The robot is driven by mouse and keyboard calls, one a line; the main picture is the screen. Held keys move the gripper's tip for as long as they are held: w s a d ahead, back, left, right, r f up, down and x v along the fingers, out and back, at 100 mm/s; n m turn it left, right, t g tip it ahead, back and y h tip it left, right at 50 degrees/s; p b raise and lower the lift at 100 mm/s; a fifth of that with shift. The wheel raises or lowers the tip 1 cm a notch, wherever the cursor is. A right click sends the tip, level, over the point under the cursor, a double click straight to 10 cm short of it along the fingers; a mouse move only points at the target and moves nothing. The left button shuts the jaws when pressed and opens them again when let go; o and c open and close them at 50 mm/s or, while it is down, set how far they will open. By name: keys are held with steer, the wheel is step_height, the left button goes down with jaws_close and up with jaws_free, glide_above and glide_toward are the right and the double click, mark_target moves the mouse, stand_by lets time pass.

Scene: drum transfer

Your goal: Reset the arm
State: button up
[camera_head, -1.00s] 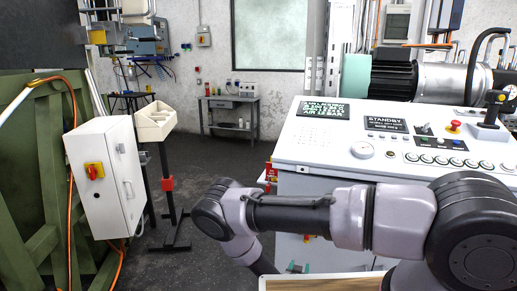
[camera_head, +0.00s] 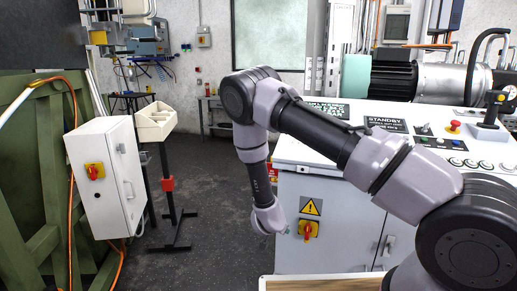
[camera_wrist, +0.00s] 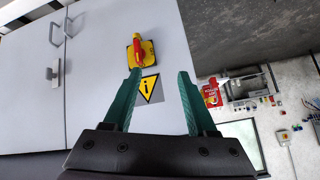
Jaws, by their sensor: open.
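My gripper (camera_wrist: 159,98) shows in the wrist view with its two green fingers spread apart and nothing between them. Beyond the fingers is the grey cabinet front, with a red and yellow rotary switch (camera_wrist: 140,52) and a yellow warning sign (camera_wrist: 150,88). In the head view my arm is raised at the elbow and its forearm hangs down in front of the cabinet's left side. The gripper fingers cannot be made out in the head view.
The white control console (camera_head: 309,160) with its cabinet stands at the right, close to my arm. A white switch box (camera_head: 103,180) and a beige bin (camera_head: 155,122) on a stand are at the left. Dark open floor (camera_head: 215,220) lies between them.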

step_height(320, 180, up, 21)
steer(key=w+g+y, duration=0.2)
steer(key=w+y, duration=0.1)
steer(key=s+d+r+y, duration=0.1)
steer(key=s+d+r, duration=0.1)
steer(key=r, duration=0.6)
steer(key=s+d+r+y, duration=0.2)
steer(key=r, duration=0.6)
steer(key=s+d+r+n, duration=0.2)
steer(key=s+d+r, duration=0.4)
steer(key=s+r, duration=0.5)
steer(key=s+d+r, duration=0.3)
steer(key=s, duration=0.4)
steer(key=s+d+r+n, duration=0.1)
steer(key=s+d+r, duration=0.2)
steer(key=s, duration=0.4)
steer(key=shift+s+d+h, duration=0.15)
steer(key=shift+s+h, duration=0.15)
steer(key=shift+h, duration=0.1)
